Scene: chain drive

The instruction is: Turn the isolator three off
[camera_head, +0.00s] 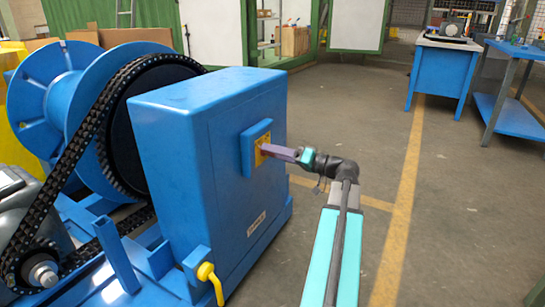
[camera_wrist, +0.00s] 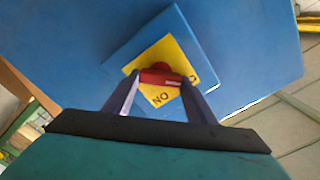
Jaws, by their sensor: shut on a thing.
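The isolator is a blue box with a yellow plate (camera_wrist: 181,54) and a red handle (camera_wrist: 160,77), on the side of a large blue cabinet (camera_head: 170,125). In the wrist view the plate appears turned, with "ON" readable below the handle. My gripper (camera_wrist: 159,84) has its two fingers on either side of the red handle, shut on it. A label on the cabinet is too small to read.
A chain (camera_head: 75,170) and blue drum (camera_head: 75,85) stand left of the cabinet. A yellow hooked handle (camera_head: 208,274) projects at the cabinet's lower front. Blue tables (camera_head: 440,75) stand at the back right. The floor right of my arm is clear.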

